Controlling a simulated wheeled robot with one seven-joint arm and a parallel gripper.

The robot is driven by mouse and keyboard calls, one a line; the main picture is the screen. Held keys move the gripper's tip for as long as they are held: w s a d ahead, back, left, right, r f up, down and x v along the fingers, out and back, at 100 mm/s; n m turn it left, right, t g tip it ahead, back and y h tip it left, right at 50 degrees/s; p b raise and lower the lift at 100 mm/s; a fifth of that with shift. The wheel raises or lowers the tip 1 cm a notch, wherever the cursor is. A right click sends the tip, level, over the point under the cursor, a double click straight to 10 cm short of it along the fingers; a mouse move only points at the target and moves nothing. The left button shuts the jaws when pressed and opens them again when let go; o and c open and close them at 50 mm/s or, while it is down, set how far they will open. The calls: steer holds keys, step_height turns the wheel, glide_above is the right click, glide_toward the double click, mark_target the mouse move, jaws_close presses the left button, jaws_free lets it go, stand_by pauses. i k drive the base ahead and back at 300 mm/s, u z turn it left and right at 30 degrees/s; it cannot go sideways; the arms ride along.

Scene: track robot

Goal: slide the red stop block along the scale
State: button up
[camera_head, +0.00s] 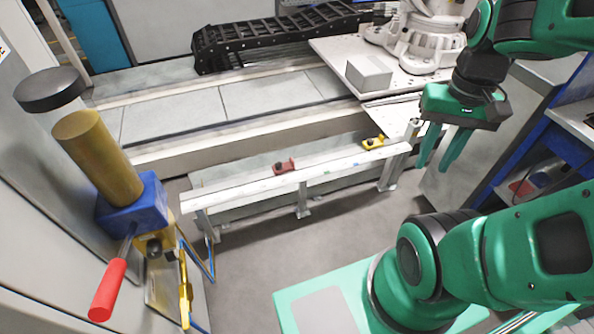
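The red stop block (284,167) sits on the long pale rail with the scale (235,188), near its middle. It is small in the head view. My gripper (436,168) is at the right, beyond the right end of the rail. Its two green fingers point down and stand apart, with nothing seen between them. My gripper is well to the right of the red block and does not touch it.
A yellow block (373,143) sits on the same rail, right of the red one. A post (413,130) stands at the rail's right end. A blue and yellow device (135,205) with a red handle (107,290) stands at the left. A grey box (369,75) sits behind.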

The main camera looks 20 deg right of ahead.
mark_target(288, 166)
steer(key=z, duration=0.35)
steer(key=i, duration=1.1)
steer(key=u, duration=0.35)
